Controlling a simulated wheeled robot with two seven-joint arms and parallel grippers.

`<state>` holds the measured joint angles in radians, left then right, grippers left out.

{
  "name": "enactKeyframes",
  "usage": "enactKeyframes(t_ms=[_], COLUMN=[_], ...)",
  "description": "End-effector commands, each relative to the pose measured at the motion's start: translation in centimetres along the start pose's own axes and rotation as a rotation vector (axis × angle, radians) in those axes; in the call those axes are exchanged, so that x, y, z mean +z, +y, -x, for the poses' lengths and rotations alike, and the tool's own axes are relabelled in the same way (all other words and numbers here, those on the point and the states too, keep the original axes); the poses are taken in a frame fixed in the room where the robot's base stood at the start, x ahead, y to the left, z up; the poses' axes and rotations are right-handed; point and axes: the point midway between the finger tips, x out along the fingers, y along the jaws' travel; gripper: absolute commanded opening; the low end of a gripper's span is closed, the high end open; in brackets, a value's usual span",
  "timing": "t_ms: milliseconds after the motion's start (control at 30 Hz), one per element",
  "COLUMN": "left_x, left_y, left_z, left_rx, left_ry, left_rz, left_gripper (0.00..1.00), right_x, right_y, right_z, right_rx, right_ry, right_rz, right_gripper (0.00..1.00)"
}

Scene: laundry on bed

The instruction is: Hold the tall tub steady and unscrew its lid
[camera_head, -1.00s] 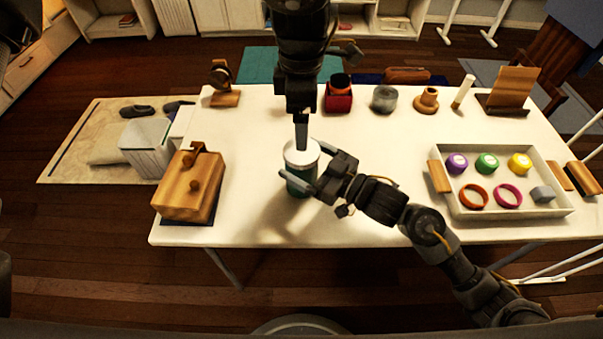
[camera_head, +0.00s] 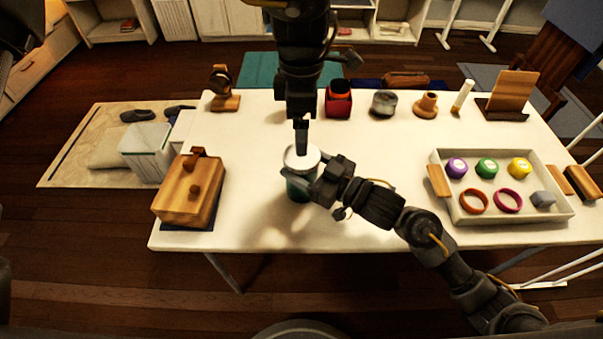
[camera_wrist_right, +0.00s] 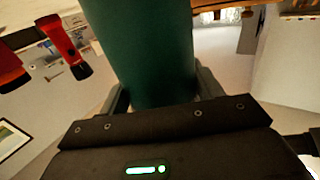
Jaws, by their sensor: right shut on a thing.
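The tall tub (camera_head: 300,188) stands upright on the white table, a dark green cylinder with a white lid (camera_head: 299,164). My right gripper (camera_head: 297,181) comes in from the right and is shut on the tub's body below the lid. In the right wrist view the green tub wall (camera_wrist_right: 145,50) fills the space between its fingers (camera_wrist_right: 163,98). My left gripper (camera_head: 301,145) points straight down from above, its tip at the lid. Its fingers show edge-on, so their gap and any grip on the lid are unclear.
A wooden box (camera_head: 187,196) stands at the table's left end. A tray (camera_head: 505,213) with coloured pieces lies at the right. A red box (camera_head: 338,104), a grey jar (camera_head: 384,104) and wooden stands line the back. The table around the tub is mostly clear.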

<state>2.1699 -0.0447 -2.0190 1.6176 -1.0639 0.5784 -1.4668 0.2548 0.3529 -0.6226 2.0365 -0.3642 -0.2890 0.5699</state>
Motion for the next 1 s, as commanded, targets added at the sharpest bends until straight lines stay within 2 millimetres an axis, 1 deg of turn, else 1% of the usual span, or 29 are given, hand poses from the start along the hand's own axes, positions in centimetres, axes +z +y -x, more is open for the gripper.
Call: enactKeyframes(t_ms=[33,100,167,400,500,600,700,867,1000], left_x=[0.2,0.4,0.4,0.3,0.1,0.0,0.0,0.0,0.0], left_y=[-0.2,-0.3,-0.3,-0.2,-0.1,0.0,0.1,0.1,0.0], left_z=[-0.3,-0.3,-0.3,-0.1,0.1,0.1,0.1,-0.2,-1.6], left_rx=[-0.012,-0.018,-0.018,-0.007,-0.002,0.001,0.002,0.001,-0.003], left_ry=[-0.008,-0.015,-0.017,-0.013,-0.005,0.000,0.002,0.002,0.002], left_rz=[0.000,-0.047,-0.121,-0.512,-0.641,-0.731,-0.776,-0.789,-0.787], left_gripper=[0.89,0.89,0.89,0.89,0.89,0.89,0.89,0.89,0.89], right_x=[0.0,0.0,0.0,0.0,0.0,0.0,0.0,0.0,0.0], right_y=[0.0,0.0,0.0,0.0,0.0,0.0,0.0,0.0,0.0], right_z=[0.0,0.0,0.0,0.0,0.0,0.0,0.0,0.0,0.0], right_rx=[0.000,0.000,0.000,0.000,0.000,0.000,0.000,0.000,0.000], right_ry=[0.000,0.000,0.000,0.000,0.000,0.000,0.000,0.000,0.000], right_rz=[0.000,0.000,0.000,0.000,0.000,0.000,0.000,0.000,0.000], right_gripper=[0.07,0.01,0.01,0.01,0.01,0.01,0.01,0.01,0.01])
